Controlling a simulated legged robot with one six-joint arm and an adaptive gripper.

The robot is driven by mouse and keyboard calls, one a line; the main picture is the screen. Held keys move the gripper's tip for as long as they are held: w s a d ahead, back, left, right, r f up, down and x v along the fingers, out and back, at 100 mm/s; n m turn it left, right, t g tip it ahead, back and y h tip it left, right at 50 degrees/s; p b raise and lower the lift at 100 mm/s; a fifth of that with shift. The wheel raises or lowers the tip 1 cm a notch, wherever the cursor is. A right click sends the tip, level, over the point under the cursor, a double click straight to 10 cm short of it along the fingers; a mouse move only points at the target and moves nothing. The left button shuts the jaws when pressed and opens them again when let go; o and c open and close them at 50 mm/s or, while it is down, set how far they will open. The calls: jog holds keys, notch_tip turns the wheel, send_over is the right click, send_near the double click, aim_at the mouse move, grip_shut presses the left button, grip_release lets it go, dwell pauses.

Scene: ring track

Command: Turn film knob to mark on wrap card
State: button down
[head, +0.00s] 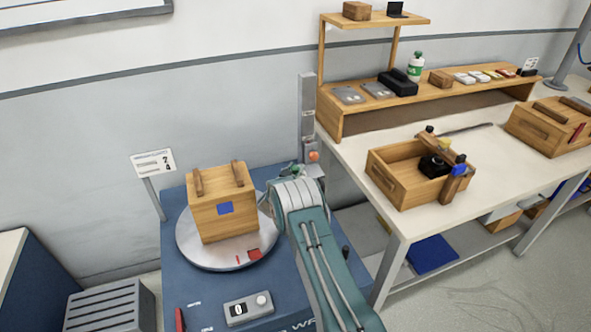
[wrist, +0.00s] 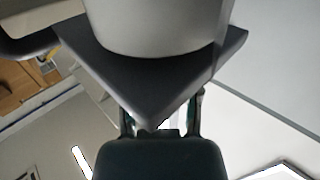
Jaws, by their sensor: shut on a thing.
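The wrap card (head: 153,163) stands on a post at the back left of the blue wrapping machine (head: 178,235) and shows a 2 above a 4. My arm reaches to the foot of the grey mast (head: 308,115). In the head view my wrist hides most of my gripper. In the wrist view the fingers of my gripper (wrist: 161,126) are closed in at the tip of a dark pointed piece (wrist: 135,85) under a pale round body (wrist: 155,25). The film knob in the grip is mostly hidden, and its pointer cannot be read.
A wooden crate (head: 221,203) with a blue patch sits on the round turntable (head: 190,245). A control box (head: 248,308) showing 0 is at the front. An orange button (head: 314,155) is on the mast. A workbench (head: 400,215) with an open wooden box (head: 402,197) stands close at right.

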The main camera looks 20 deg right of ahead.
jog(key=shift+w+a, duration=0.1)
jog(key=shift+a, duration=0.05)
jog(key=shift+c, duration=1.5)
grip_release()
jog(key=v, duration=1.2)
